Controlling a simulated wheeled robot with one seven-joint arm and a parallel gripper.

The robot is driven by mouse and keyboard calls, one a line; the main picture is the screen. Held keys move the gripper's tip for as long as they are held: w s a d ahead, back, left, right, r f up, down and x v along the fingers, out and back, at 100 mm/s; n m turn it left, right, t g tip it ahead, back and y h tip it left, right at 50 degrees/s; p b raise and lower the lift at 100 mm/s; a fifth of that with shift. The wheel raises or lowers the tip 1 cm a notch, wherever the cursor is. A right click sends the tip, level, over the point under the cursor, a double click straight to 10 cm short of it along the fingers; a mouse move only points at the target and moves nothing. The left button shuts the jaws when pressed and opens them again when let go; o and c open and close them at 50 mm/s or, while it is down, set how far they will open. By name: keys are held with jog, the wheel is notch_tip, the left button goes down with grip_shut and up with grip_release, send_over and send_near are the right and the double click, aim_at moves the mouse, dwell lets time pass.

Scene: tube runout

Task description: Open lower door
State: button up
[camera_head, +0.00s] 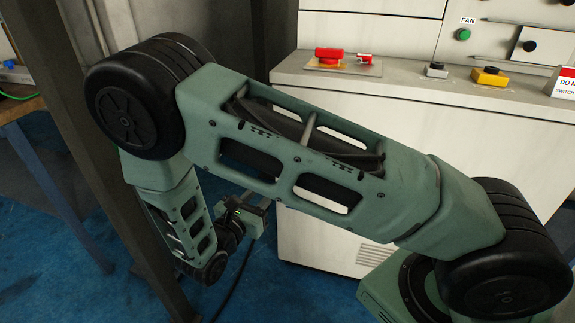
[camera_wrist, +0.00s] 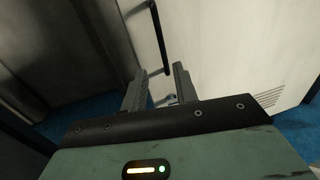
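The lower door (camera_wrist: 215,50) is a white panel on the cabinet front; it also shows in the head view (camera_head: 325,232), partly behind my arm, and looks closed. A long dark bar handle (camera_wrist: 162,38) stands on it in the wrist view. My gripper (camera_wrist: 160,70) is open, its two grey fingers pointing at the door. The handle's lower end appears between the fingertips in the picture; I cannot tell whether it is within their reach. No contact shows. In the head view my gripper (camera_head: 264,205) is low, left of the door's visible part, and the handle cannot be made out.
A vent grille (camera_head: 378,256) is low on the cabinet front. The cabinet ledge (camera_head: 430,86) carries a red switch (camera_head: 328,56) and a yellow button box (camera_head: 489,76). A dark post (camera_head: 95,150) stands close left of my arm. Blue floor (camera_head: 300,300) is clear before the cabinet.

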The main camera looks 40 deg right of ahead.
jog(key=b+x, duration=0.1)
jog(key=x, duration=1.5)
jog(key=shift+s+d+b, duration=0.1)
jog(key=shift+b, duration=0.2)
jog(key=shift+c, duration=0.2)
grip_shut()
